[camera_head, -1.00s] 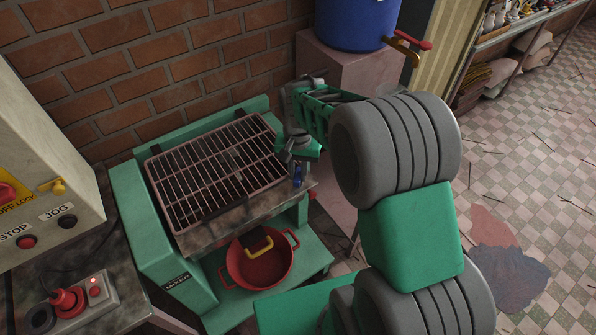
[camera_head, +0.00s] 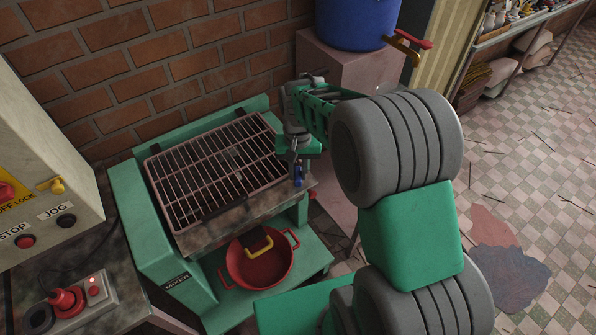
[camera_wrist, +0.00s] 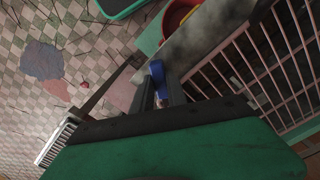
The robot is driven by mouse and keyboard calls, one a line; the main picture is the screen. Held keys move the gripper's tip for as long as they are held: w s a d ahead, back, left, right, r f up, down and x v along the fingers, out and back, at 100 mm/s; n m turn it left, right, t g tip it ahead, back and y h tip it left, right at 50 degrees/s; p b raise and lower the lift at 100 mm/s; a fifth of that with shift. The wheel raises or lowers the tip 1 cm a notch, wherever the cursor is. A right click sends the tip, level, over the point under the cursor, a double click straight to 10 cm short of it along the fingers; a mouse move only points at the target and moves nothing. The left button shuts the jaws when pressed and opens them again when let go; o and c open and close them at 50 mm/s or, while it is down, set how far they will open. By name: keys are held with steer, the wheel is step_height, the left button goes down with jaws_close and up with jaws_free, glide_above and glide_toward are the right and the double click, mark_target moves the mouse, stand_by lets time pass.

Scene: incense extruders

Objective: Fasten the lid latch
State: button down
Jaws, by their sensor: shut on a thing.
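The mixer's lid is a pinkish wire grille (camera_head: 215,168) lying down over the green mixer (camera_head: 160,255). A small blue latch handle (camera_head: 298,178) is at the grille's right front corner, by the worn metal front edge. My gripper (camera_head: 297,163) points down at that corner, with its fingers shut on the blue latch handle. In the wrist view the blue handle (camera_wrist: 157,70) shows between the two dark fingers (camera_wrist: 160,92), beside the grille (camera_wrist: 255,65). The fingers hide part of the latch, so I cannot tell whether it is engaged.
A red pot (camera_head: 262,265) with a yellow handle sits on the mixer's lower shelf. A blue barrel (camera_head: 355,22) stands on a pinkish block behind. A control box (camera_head: 40,170) and a red joystick panel (camera_head: 75,298) are at the left.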

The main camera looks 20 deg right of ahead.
mark_target(298, 173)
steer(key=n, duration=0.6)
steer(key=shift+b, duration=0.4)
steer(key=shift+n, duration=0.4)
steer(key=c, duration=1.3)
jaws_free()
steer(key=shift+r, duration=0.1)
step_height(298, 173, up, 8)
steer(key=shift+f+b, duration=0.15)
steer(key=shift+b, duration=0.4)
